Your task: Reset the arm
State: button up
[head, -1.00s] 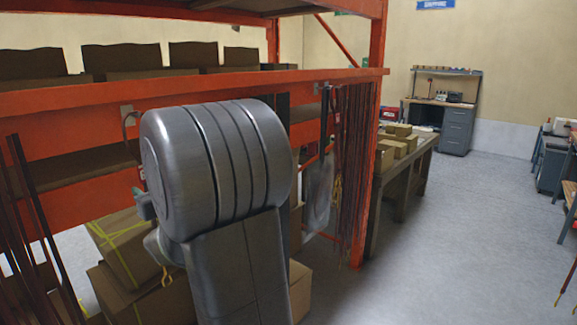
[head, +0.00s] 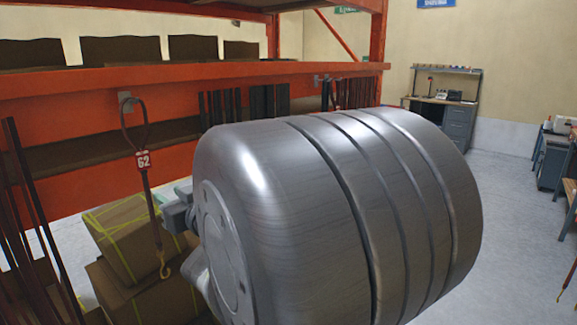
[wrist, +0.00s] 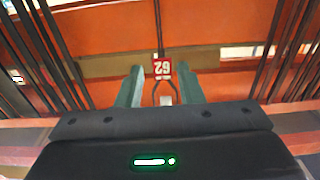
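My gripper (wrist: 160,86) shows in the wrist view as two grey-green fingers standing apart, with nothing clearly held between them. A red tag marked 62 (wrist: 162,68) appears in the gap between them, on a strap. In the head view, the same red tag (head: 143,160) is on a dark looped strap with a yellowish hook, hanging from a bracket on the orange beam. My large grey arm link fills the middle and right of the head view. It hides most of my gripper there.
The orange rack (head: 200,80) holds open brown boxes (head: 120,50) on its upper shelf. Yellow-strapped cartons (head: 130,235) are stacked below. Dark rods hang at the left and along the beam. A workbench (head: 445,103) stands at the back right, with open floor before it.

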jog(key=p+x, duration=0.2)
jog(key=x, duration=1.1)
jog(key=shift+w+a+p, duration=0.1)
jog(key=shift+w+p, duration=0.05)
jog(key=shift+p, duration=0.25)
jog(key=shift+r+p, duration=0.4)
jog(key=shift+p, duration=0.2)
jog(key=shift+s+d+r+p, duration=0.5)
jog(key=shift+d+r+p, duration=0.15)
jog(key=shift+r+p, duration=0.15)
jog(key=b, duration=0.2)
send_near(146, 177)
jog(key=shift+s+r, duration=0.1)
jog(key=shift+r, duration=0.85)
jog(key=shift+d+p, duration=0.1)
jog(key=shift+p, duration=0.2)
